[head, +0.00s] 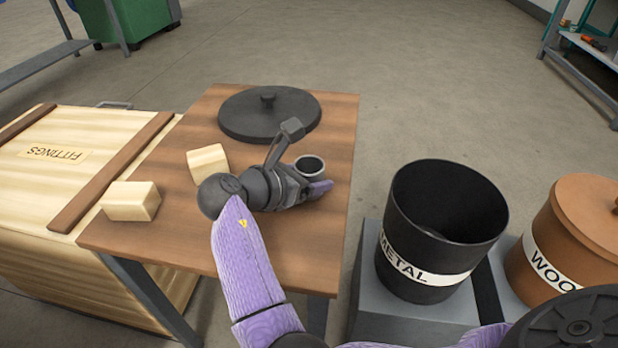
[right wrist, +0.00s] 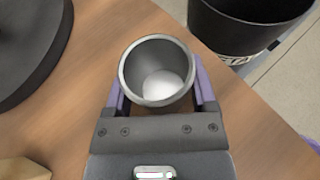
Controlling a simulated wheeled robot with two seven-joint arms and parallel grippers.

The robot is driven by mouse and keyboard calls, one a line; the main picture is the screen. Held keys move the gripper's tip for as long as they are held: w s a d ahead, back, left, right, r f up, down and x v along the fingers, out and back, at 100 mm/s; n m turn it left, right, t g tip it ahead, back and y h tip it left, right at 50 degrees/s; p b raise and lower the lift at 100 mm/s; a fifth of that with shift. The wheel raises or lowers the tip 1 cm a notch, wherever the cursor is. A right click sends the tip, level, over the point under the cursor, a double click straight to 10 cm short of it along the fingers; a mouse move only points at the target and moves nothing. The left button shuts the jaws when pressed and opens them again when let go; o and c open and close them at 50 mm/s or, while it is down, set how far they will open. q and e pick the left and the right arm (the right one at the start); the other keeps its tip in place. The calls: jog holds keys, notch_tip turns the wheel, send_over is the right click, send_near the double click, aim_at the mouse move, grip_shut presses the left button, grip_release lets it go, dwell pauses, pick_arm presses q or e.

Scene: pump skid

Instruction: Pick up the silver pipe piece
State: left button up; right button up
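The silver pipe piece (head: 310,166) is a short, hollow, open-topped cylinder near the right edge of the wooden table. It stands upright, or nearly so. My right gripper (head: 316,186) is low over the table with a purple finger beside the pipe piece. In the right wrist view the pipe piece (right wrist: 156,72) sits between the two purple fingers of my right gripper (right wrist: 158,88), one on each side and very close. The rim partly hides the fingers, so I cannot tell whether they press on it. My left gripper is not in view.
The table (head: 335,125) also holds a black round lid (head: 269,114) and two pale wooden blocks (head: 207,163) (head: 131,201). A fittings crate (head: 85,150) stands left. A black METAL bin (head: 440,225) and a lidded WOOD bin (head: 580,235) stand right.

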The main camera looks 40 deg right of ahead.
jog(key=c, duration=0.6)
jog(key=shift+o, duration=0.2)
notch_tip(320, 180, up, 3)
jog(key=shift+f+p, duration=0.1)
jog(key=shift+p, duration=1.05)
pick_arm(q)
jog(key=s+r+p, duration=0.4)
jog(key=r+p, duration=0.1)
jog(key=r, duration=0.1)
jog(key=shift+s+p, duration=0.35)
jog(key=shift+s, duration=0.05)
pick_arm(e)
notch_tip(320, 180, up, 7)
jog(key=shift+r, duration=0.2)
jog(key=shift+f, duration=0.1)
jog(key=shift+d, duration=0.1)
